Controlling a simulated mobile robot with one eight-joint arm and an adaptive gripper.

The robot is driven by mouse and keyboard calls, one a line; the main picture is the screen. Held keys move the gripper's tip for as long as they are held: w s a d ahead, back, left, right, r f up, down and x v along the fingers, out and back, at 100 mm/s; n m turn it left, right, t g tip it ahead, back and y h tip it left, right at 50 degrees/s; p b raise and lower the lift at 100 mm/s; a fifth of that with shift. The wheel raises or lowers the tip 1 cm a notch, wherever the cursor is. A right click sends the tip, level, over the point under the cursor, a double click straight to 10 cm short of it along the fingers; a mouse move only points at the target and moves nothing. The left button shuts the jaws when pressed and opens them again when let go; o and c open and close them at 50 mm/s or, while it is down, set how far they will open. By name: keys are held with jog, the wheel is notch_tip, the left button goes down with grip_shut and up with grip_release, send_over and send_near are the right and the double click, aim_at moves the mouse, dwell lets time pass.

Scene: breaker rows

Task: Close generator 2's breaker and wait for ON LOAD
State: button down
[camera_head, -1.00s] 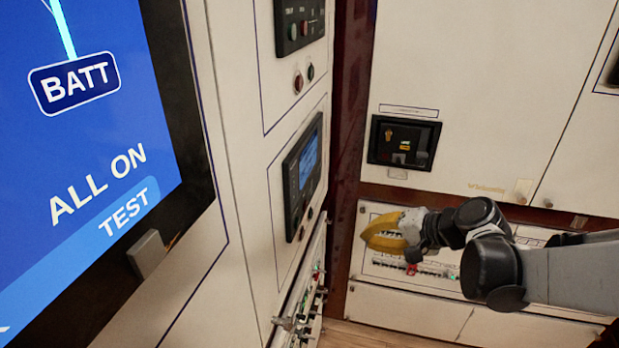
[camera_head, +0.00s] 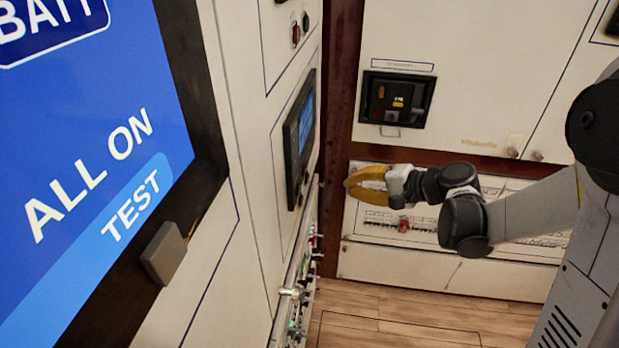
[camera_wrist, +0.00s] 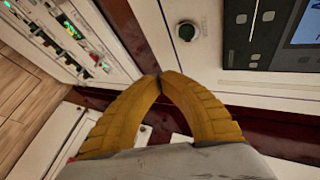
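My gripper (camera_head: 347,186) has yellow curved fingers. It hangs in front of the lower part of the back wall, in the corner by the left cabinet. In the wrist view the two fingertips (camera_wrist: 160,75) meet, with nothing between them. A black recessed breaker unit (camera_head: 397,99) with a small yellow mark sits in the back wall, above and right of the gripper. A row of small breakers with one red piece (camera_head: 403,224) lies behind and below the gripper. The labels are too small to read, so I cannot tell which breaker is generator 2's.
A blue screen (camera_head: 75,150) showing ALL ON and TEST fills the left. A black panel with a display (camera_head: 299,140) is on the left cabinet. Wooden floor (camera_head: 400,310) is clear below.

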jog(key=w+a, duration=0.1)
jog(key=a, duration=0.6)
jog(key=shift+w, duration=0.2)
jog(key=shift+a, duration=0.2)
dwell(1.1)
jog(key=shift+a, duration=0.3)
jog(key=shift+w+a, duration=0.15)
jog(key=shift+a, duration=0.3)
dwell(0.6)
jog(key=shift+d, duration=0.85)
jog(key=shift+d, duration=0.1)
jog(key=d, duration=0.2)
jog(key=s+d, duration=0.1)
jog(key=d, duration=0.1)
jog(key=shift+s+d+b, duration=0.15)
jog(key=shift+d+b, duration=0.2)
jog(key=shift+b, duration=0.05)
